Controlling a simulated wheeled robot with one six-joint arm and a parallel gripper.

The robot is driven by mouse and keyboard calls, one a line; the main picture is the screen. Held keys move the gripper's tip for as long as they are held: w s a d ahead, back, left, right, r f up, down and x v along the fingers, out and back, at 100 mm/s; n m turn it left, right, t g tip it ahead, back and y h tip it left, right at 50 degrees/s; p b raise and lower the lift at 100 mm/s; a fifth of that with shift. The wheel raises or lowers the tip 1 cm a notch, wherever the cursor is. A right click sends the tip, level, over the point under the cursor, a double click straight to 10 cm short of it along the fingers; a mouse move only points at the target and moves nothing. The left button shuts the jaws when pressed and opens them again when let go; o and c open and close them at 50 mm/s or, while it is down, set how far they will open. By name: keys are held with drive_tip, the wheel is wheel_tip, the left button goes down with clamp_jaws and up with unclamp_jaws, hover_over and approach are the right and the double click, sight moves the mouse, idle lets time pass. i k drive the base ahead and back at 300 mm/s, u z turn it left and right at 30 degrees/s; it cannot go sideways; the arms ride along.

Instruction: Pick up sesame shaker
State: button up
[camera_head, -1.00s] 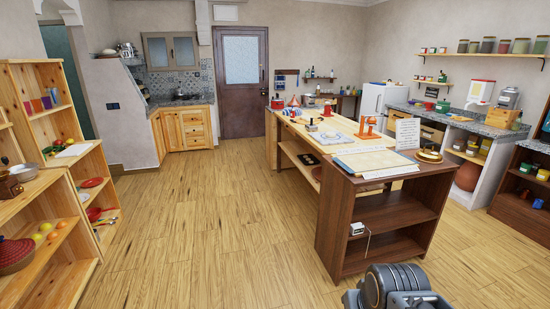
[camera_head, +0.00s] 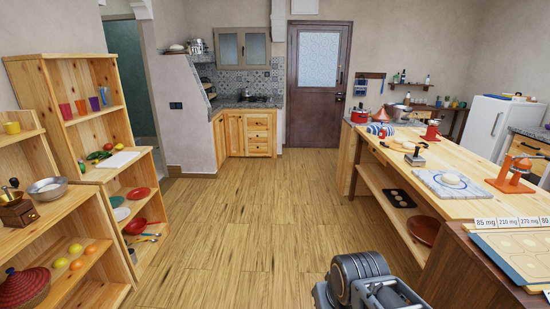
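I cannot pick out a sesame shaker for sure; items on the far counters and shelves are too small to tell. Part of my own arm shows at the bottom edge, right of the middle. My gripper's fingers are not in view.
Wooden shelves (camera_head: 82,72) on the left hold cups, plates, a grinder (camera_head: 17,208) and a red lidded pot (camera_head: 22,288). A dark wooden unit (camera_head: 465,272) stands at the lower right. The floor (camera_head: 235,225) between is clear, leading to a door (camera_head: 318,85).

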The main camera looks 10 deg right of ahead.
sight(383, 135)
drive_tip(key=z, duration=0.35)
drive_tip(key=i, duration=2.2)
drive_tip(key=z, duration=0.65)
drive_tip(key=i, duration=1.45)
drive_tip(key=u, duration=0.6)
drive_tip(key=i, duration=2.25)
drive_tip(key=z, duration=0.45)
